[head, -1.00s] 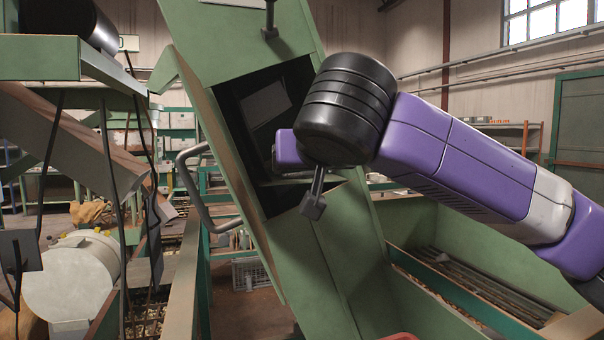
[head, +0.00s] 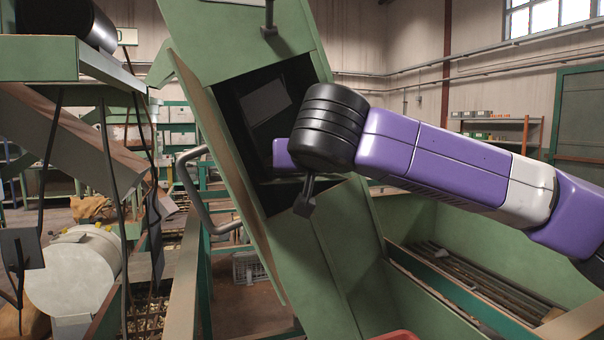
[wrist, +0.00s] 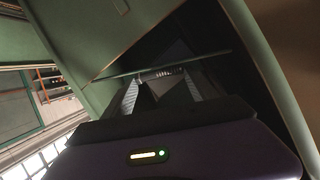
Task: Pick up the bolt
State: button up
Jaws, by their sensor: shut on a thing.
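In the wrist view, the two fingers of my gripper (wrist: 162,84) reach into the dark opening of a green hopper. A small ridged bolt (wrist: 163,73) shows faintly across the fingertips, and my gripper is shut on it. Its full shape is lost in shadow. In the head view, my purple arm enters the hopper opening (head: 250,100) from the right. The black wrist joint hides my fingers and the bolt there.
The tilted green hopper (head: 345,265) surrounds the opening, with close edges around my wrist. A bent grey handle (head: 190,195) sticks out at its left. A green trough (head: 480,245) lies at the right.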

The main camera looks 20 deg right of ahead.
jog(key=shift+s+r, duration=0.1)
jog(key=shift+r, duration=0.05)
jog(key=shift+s+r, duration=0.1)
jog(key=shift+r, duration=0.05)
notch_tip(320, 180, up, 6)
jog(key=shift+f, duration=0.1)
jog(key=shift+s+r+b, duration=0.2)
jog(key=shift+r+b, duration=0.1)
jog(key=shift+b, duration=0.05)
jog(key=s+b, duration=0.2)
jog(key=s, duration=1.7)
jog(key=shift+s+b, duration=0.15)
jog(key=shift+b, duration=0.25)
